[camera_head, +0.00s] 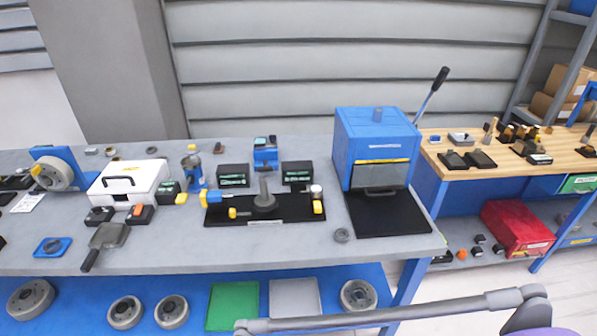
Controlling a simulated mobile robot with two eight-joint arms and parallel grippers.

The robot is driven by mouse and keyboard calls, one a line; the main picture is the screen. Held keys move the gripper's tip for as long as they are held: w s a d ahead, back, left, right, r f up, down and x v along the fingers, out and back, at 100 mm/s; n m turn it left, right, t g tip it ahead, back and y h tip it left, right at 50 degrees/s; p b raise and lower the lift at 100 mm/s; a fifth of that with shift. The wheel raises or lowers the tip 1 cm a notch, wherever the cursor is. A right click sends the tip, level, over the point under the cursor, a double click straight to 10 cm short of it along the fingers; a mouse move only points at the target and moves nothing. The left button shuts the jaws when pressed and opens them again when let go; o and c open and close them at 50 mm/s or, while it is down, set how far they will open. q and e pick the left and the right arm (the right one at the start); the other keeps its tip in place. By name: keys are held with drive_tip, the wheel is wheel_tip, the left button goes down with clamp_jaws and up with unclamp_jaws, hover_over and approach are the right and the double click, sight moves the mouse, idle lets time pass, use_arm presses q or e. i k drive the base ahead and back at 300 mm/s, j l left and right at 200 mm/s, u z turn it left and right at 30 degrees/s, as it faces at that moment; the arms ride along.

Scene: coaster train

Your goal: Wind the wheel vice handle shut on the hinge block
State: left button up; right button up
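A black fixture plate (285,213) lies at the middle of the grey bench. It carries a grey round disc with an upright post (264,198) and yellow-ended parts, including a yellow knob (318,207) at the right. A small blue device (265,154) stands behind it. At the far left a blue stand holds a grey wheel (56,173) with a yellow part on its left side. I cannot tell for sure which of these is the wheel vice, its handle or the hinge block. Neither gripper is in view.
A blue box machine (376,135) with a long lever (431,93) stands right of the plate. A white case (128,180) sits left. A grey bar (390,311) crosses the lower front. The bench's front middle is mostly clear.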

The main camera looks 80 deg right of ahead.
sight(266, 168)
drive_tip(key=z, duration=2.55)
